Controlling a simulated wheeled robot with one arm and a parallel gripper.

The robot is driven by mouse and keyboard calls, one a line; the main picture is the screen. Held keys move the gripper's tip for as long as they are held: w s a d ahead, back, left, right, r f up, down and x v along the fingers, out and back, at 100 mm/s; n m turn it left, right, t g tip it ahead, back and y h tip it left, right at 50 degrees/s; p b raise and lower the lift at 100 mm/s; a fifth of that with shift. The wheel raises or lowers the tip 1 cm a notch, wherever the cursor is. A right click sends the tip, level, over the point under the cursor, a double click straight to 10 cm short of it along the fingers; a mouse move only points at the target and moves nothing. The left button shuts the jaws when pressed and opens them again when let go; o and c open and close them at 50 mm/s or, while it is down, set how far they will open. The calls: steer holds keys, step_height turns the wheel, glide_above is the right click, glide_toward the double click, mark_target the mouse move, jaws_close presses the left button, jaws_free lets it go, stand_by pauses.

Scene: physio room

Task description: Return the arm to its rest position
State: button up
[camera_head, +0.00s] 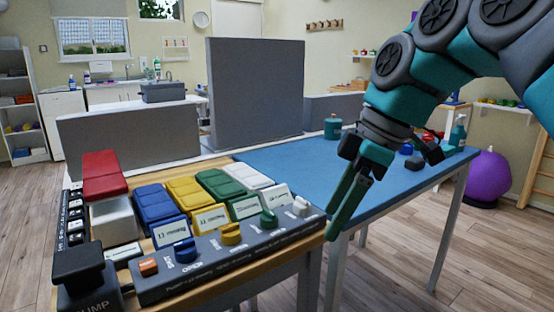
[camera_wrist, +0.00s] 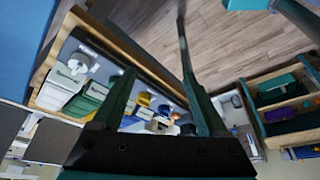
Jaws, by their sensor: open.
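My arm (camera_head: 420,75) reaches in from the upper right in the head view, bent and pointing down. My gripper (camera_head: 345,205) hangs over the near left edge of the blue table, by the right end of the control panel. In the wrist view, my gripper (camera_wrist: 158,95) shows two long fingers spread apart with nothing between them. The fingers are open and empty. Whether a fingertip touches the table or panel cannot be told.
A wooden-edged table with a grey control panel (camera_head: 230,255) carries coloured blocks and knobs at the left. The blue table (camera_head: 285,165) holds a teal jar (camera_head: 332,128) and small items. A purple ball (camera_head: 487,178) sits at right. Grey partitions (camera_head: 255,95) stand behind.

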steer(key=s+d+f+m+h, duration=0.1)
steer(key=s+d+f+m, duration=0.1)
steer(key=s+f+m, duration=0.3)
steer(key=s+d+f+m+g+h, duration=0.1)
steer(key=s+f+m, duration=0.4)
steer(key=f, duration=0.9)
steer(key=s+d+f+m+g+h, duration=0.1)
steer(key=s+d+f+m+h, duration=0.1)
steer(key=s+f+m, duration=0.4)
steer(key=s+d+f, duration=0.1)
steer(key=s+f, duration=0.2)
steer(key=shift+s+f, duration=0.2)
steer(key=shift+s, duration=0.2)
